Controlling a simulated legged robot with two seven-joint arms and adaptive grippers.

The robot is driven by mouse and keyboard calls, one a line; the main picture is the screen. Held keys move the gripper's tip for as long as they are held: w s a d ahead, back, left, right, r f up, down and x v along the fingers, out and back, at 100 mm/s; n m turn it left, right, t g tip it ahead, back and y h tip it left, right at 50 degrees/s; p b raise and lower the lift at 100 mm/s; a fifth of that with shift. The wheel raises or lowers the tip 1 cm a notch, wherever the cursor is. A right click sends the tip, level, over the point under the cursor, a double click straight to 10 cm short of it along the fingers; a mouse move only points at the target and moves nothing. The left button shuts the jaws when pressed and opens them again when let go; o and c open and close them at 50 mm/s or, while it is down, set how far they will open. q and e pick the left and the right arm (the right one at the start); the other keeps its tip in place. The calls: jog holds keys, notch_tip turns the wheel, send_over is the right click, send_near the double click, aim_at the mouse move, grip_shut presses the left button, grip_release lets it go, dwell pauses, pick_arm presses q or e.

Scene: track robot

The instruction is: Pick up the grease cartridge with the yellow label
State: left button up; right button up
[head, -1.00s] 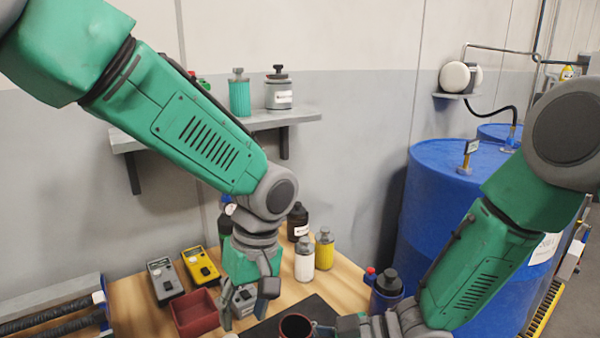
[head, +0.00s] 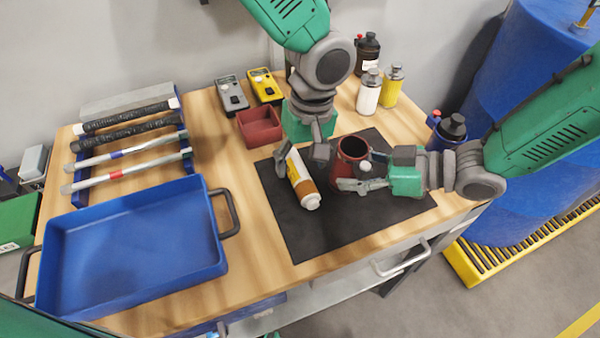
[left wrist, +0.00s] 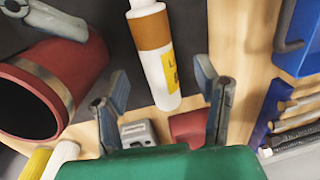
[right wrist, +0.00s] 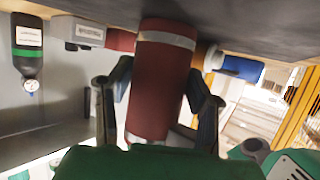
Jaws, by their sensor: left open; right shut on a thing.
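The grease cartridge (head: 306,188) is a white tube with a brown band and yellow label, on the dark mat (head: 290,228), its narrow tip toward the front. In the left wrist view the cartridge (left wrist: 154,55) lies ahead, its yellow-label end near the gap between the fingers. My left gripper (head: 303,154) is open over the cartridge's back end, a finger to each side; contact is not clear. My right gripper (head: 372,170) is shut on a dark red open-topped cylinder (head: 353,146), which also shows between its fingers in the right wrist view (right wrist: 155,90).
A small red bin (head: 260,128) and two handheld meters (head: 232,95) stand behind. A blue tray (head: 135,245) and a rack of rods (head: 130,135) fill the left. Several bottles (head: 369,90) stand at the back right. Bare wood lies between the tray and mat.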

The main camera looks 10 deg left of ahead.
aim_at(302, 173)
pick_arm(q)
notch_tip(302, 173, down, 4)
jog(key=shift+s+f, duration=0.1)
jog(key=shift+f, duration=0.05)
grip_shut()
